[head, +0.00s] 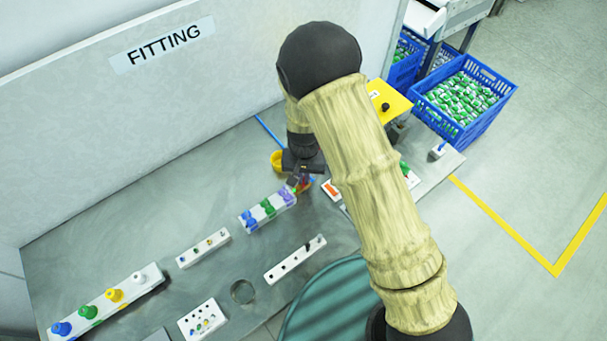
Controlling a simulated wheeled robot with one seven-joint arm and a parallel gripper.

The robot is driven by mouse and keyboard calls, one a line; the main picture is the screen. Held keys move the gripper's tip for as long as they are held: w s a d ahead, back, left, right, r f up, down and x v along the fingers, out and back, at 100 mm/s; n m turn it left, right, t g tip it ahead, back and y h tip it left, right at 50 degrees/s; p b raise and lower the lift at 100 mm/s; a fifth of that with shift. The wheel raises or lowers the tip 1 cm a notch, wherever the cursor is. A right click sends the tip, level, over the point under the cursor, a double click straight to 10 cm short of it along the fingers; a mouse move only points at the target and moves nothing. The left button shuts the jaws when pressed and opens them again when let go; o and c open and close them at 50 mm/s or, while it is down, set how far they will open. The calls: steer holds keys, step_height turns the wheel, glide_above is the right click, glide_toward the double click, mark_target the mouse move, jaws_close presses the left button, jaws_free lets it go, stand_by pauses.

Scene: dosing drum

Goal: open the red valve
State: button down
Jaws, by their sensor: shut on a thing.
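My gripper (299,184) points down at the far right end of a white block (268,211) that bears blue, green and purple valves in a row. The red valve (309,184) shows only as a small red patch beside the fingers. My gripper is shut at this spot, on what looks like the red valve. The fingers and wrist hide most of it, so I cannot tell how its handle is turned.
White strips (204,248) with small fittings, a rack of coloured knobs (107,303) and a yellow bowl (277,161) share the grey bench. A yellow box (392,101) stands behind my arm. A teal drum (330,303) is in front. Blue crates (463,99) stand at right.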

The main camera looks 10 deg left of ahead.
steer(key=shift+m, duration=0.3)
steer(key=c, duration=1.6)
jaws_free()
step_height(320, 180, up, 18)
steer(key=b, duration=0.1)
steer(key=shift+f+b, duration=0.25)
steer(key=shift+b, duration=0.15)
